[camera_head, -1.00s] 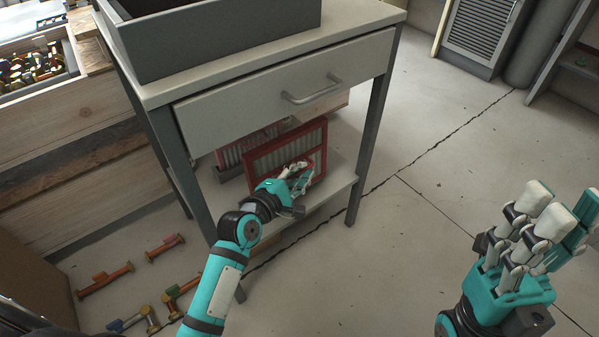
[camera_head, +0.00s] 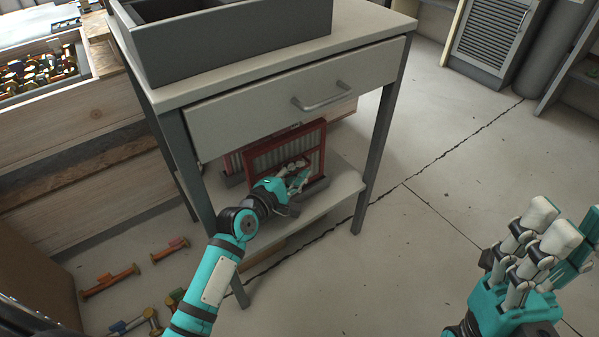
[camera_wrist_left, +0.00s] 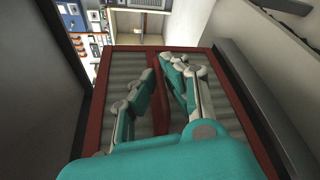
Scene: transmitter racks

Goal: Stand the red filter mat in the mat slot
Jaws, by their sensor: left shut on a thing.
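The red filter mat (camera_head: 321,142), a red frame around pale pleats with a central bar, stands nearly upright on the table's lower shelf, under the drawer. My left gripper (camera_head: 296,176) is shut on it from the front; its fingers cover the mat's lower middle. In the left wrist view the mat's frame (camera_wrist_left: 93,118) surrounds the fingers, which close around the central bar (camera_wrist_left: 163,95). A grey rail (camera_head: 318,187) lies at the mat's lower right; whether the mat's bottom edge sits in a slot is hidden. My right gripper (camera_head: 545,240) is open and empty at the right.
A grey box (camera_head: 230,45) stands on the tabletop. Colored parts (camera_head: 110,282) lie on the floor at left. The floor at right is clear.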

